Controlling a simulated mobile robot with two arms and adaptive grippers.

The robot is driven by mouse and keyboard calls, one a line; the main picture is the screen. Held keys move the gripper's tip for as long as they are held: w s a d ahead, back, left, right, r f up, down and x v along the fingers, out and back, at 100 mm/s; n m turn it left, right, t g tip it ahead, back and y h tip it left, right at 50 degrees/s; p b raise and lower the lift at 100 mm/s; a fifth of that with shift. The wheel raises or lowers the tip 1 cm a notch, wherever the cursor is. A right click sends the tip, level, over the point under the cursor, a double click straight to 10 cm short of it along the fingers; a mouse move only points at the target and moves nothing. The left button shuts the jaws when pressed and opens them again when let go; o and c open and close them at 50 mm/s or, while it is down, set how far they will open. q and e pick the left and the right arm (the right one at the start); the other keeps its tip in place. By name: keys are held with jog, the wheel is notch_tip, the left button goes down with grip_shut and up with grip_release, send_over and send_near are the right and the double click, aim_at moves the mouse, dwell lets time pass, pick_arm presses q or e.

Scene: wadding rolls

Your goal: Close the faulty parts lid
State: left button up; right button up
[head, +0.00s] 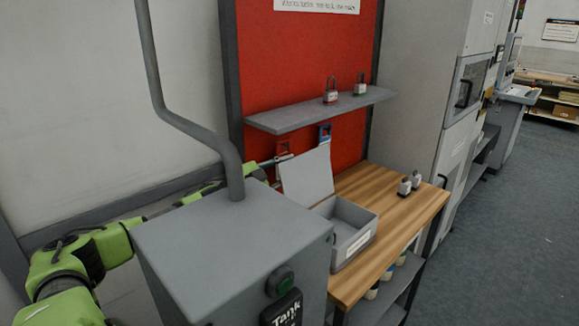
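The faulty parts box (362,238) is a grey open-topped bin with a white label, on the wooden bench. Its grey lid (307,177) stands raised at the bin's back left side, tilted well open. My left arm reaches in from the left, passing behind a grey cabinet. My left gripper (284,159) is at the upper left edge of the lid, at or just behind it. The gripper is small and partly hidden, so I cannot tell whether its fingers are open or whether it touches the lid. My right gripper is out of view.
The grey tank cabinet (232,250) with its bent pipe stands close in front, left of the bin. A grey shelf (320,110) with padlocks juts from the red board above.

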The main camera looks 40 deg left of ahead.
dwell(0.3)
pick_arm(q)
grip_shut()
